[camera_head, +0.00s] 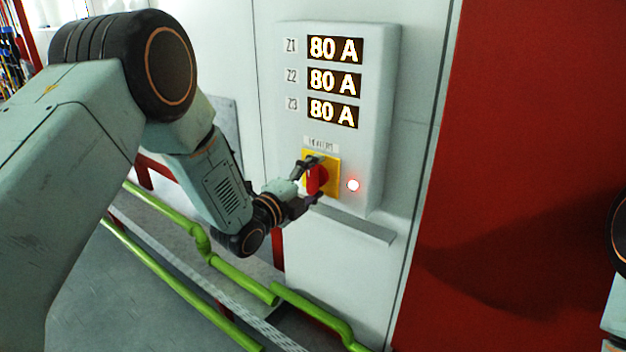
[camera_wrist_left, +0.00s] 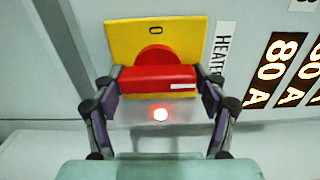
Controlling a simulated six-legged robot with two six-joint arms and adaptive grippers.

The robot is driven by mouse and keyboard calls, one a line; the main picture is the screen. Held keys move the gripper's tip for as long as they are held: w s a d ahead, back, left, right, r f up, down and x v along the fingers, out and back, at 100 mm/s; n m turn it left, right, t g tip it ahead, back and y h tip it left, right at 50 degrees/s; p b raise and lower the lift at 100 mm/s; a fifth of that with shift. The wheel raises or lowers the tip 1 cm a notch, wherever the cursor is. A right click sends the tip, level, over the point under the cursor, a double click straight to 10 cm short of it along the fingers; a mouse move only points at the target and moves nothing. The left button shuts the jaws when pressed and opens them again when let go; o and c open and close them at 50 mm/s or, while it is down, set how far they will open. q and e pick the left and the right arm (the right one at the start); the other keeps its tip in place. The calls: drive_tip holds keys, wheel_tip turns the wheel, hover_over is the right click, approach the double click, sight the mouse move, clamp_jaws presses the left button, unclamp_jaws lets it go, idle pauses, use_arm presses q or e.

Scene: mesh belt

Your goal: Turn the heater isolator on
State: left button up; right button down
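The heater isolator is a red rotary handle (camera_head: 317,180) on a yellow plate (camera_head: 333,175), under a label reading as heaters. In the left wrist view the red handle (camera_wrist_left: 158,79) lies across the picture, its white mark at the right end, towards the label. The plate (camera_wrist_left: 125,38) carries an "O" away from that end. My left gripper (camera_head: 307,184) is at the handle, one finger above and one below. In the wrist view its fingers (camera_wrist_left: 160,92) close in on both ends of the handle and appear to touch it. My right gripper is not in view.
The grey panel (camera_head: 386,110) shows three displays, each reading 80 A (camera_head: 335,48). A red lamp (camera_head: 353,185) is lit beside the isolator. A ledge (camera_head: 350,222) juts out below the panel. Green pipes (camera_head: 240,279) run low at the left, and a red surface (camera_head: 520,120) stands at the right.

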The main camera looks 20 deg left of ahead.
use_arm(q)
drive_tip(key=shift+o, duration=1.3)
drive_tip(key=shift+f, duration=0.1)
drive_tip(key=v, duration=1.2)
drive_tip(key=x, duration=1.2)
